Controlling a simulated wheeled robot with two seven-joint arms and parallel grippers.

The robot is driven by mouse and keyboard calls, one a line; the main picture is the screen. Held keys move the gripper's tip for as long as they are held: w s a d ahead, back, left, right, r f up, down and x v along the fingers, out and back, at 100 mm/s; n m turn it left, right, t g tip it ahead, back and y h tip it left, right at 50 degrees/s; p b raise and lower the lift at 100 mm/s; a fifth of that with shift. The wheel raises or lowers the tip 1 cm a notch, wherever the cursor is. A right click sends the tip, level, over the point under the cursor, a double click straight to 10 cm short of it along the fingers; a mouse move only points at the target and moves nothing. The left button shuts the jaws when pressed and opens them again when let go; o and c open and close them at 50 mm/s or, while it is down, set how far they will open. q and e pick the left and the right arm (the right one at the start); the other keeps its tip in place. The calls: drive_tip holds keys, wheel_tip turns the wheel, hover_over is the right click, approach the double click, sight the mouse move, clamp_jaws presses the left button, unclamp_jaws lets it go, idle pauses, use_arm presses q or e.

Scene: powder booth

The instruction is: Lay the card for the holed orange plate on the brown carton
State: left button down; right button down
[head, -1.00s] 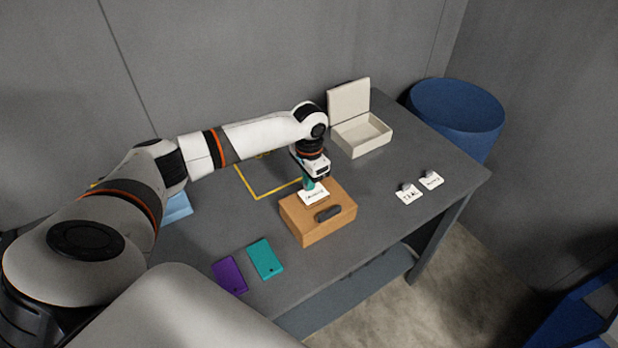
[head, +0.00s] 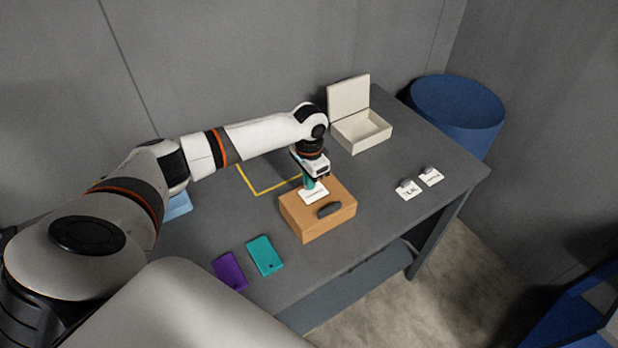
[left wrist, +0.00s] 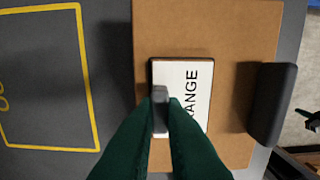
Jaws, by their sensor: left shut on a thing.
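My left gripper (head: 311,186) points down over the brown carton (head: 312,226) on the grey table. Its green fingers are shut on the grey grip of a white card (head: 315,196). In the left wrist view the card (left wrist: 200,85) shows black letters, "RANGE" readable, the first part hidden by the fingers. The card lies flat at the carton's top; I cannot tell whether it touches or is just above. No holed orange plate is visible.
A dark rounded bar (head: 329,210) lies on the carton beside the card. Teal (head: 265,256) and purple (head: 229,271) plates lie at the front. Two other cards (head: 408,190) (head: 431,177) lie right. An open cream box (head: 362,133) stands behind; a yellow outline (head: 258,194) marks the table.

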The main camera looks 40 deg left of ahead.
use_arm(q)
drive_tip(key=shift+f, duration=0.1)
idle(0.4)
drive_tip(key=c, duration=1.4)
unclamp_jaws()
drive_tip(key=shift+c, duration=0.2)
wheel_tip(320, 180, up, 12)
drive_tip(key=b, duration=0.2)
